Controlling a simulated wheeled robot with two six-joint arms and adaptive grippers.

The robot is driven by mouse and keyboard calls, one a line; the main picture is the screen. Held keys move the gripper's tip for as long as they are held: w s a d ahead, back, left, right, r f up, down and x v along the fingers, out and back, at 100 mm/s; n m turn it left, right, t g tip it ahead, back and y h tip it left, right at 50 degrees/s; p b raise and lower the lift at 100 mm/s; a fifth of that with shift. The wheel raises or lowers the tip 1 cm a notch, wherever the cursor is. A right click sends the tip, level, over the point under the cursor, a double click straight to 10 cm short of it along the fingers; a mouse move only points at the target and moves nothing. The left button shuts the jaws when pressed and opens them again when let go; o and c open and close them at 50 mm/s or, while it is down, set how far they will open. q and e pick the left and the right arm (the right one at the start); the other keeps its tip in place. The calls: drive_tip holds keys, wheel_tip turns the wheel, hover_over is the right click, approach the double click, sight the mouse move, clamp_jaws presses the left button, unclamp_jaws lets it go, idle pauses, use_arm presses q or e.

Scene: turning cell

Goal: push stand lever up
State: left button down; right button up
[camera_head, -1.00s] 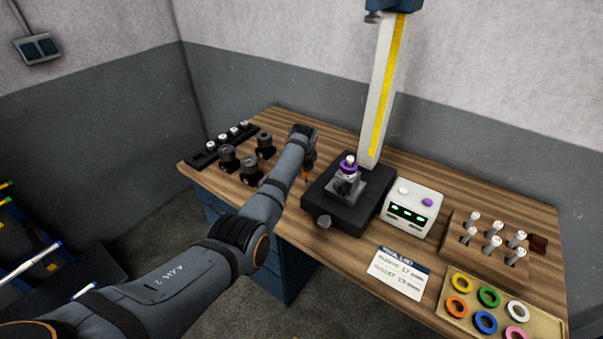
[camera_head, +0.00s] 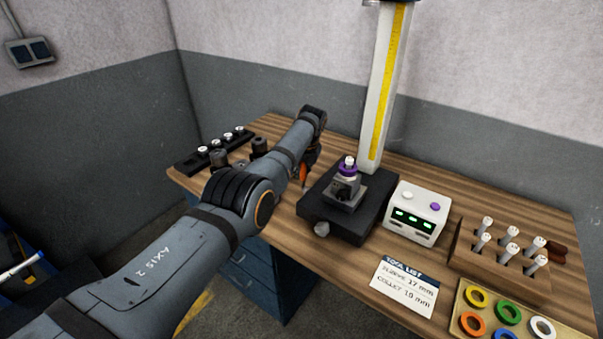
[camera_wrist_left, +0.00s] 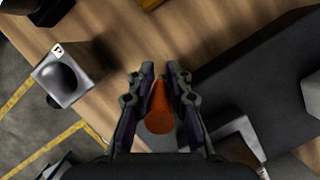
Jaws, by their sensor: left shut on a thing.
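The black stand (camera_head: 372,223) sits on the wooden bench, with a tall pale column with a yellow scale (camera_head: 389,85) at its back. A purple-ringed holder (camera_head: 347,169) stands upright on it. At the stand's left side is an orange lever grip (camera_head: 303,174). My left gripper (camera_head: 308,168) is there, largely hidden by my own arm. In the left wrist view the orange grip (camera_wrist_left: 160,112) lies between the two fingers of my left gripper (camera_wrist_left: 159,82), which are shut on it. The lever's joint to the stand is hidden. My right gripper is out of view.
Black holders (camera_head: 219,158) and a black rack (camera_head: 212,152) stand left of my arm. Right of the stand are a white box with green displays (camera_head: 417,213), a paper list (camera_head: 404,287), a wooden block with several pins (camera_head: 500,267) and a ring tray (camera_head: 462,311).

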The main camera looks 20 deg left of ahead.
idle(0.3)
use_arm(q)
drive_tip(key=c, duration=1.2)
unclamp_jaws()
drive_tip(key=v, duration=1.2)
drive_tip(key=shift+d, duration=0.1)
